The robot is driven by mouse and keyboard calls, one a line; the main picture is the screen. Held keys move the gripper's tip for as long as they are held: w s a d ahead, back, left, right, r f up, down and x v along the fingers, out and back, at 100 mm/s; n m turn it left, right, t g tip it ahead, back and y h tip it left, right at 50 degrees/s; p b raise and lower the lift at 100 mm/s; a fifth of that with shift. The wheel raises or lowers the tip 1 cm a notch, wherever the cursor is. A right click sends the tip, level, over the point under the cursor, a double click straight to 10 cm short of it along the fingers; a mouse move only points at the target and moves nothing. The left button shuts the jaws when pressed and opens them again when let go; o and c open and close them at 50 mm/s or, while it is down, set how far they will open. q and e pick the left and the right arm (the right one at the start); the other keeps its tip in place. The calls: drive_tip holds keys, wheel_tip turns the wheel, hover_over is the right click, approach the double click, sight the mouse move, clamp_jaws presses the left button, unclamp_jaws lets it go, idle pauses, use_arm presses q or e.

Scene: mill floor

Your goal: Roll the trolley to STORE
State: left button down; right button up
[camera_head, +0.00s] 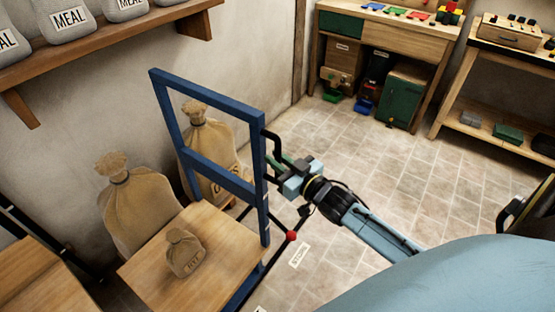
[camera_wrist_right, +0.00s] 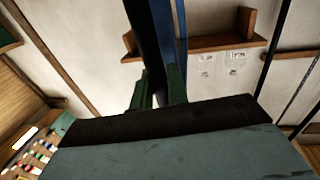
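The trolley has a blue upright frame (camera_head: 262,190) and a wooden deck (camera_head: 225,245). A small tied sack (camera_head: 185,253) sits on the deck. A black handle (camera_head: 268,138) sticks out from the right side of the frame. My right gripper (camera_head: 283,168) is at this handle. In the right wrist view its green fingers (camera_wrist_right: 161,88) stand on either side of the dark handle bar (camera_wrist_right: 148,40) and close on it. My left gripper is not in view.
Two large sacks (camera_head: 140,205) (camera_head: 212,135) stand by the wall behind the trolley. A shelf with meal sacks (camera_head: 110,45) is above. A workbench (camera_head: 390,35) and a second bench (camera_head: 500,125) stand at the back right. The tiled floor (camera_head: 385,165) between is clear.

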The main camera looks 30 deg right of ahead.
clamp_jaws()
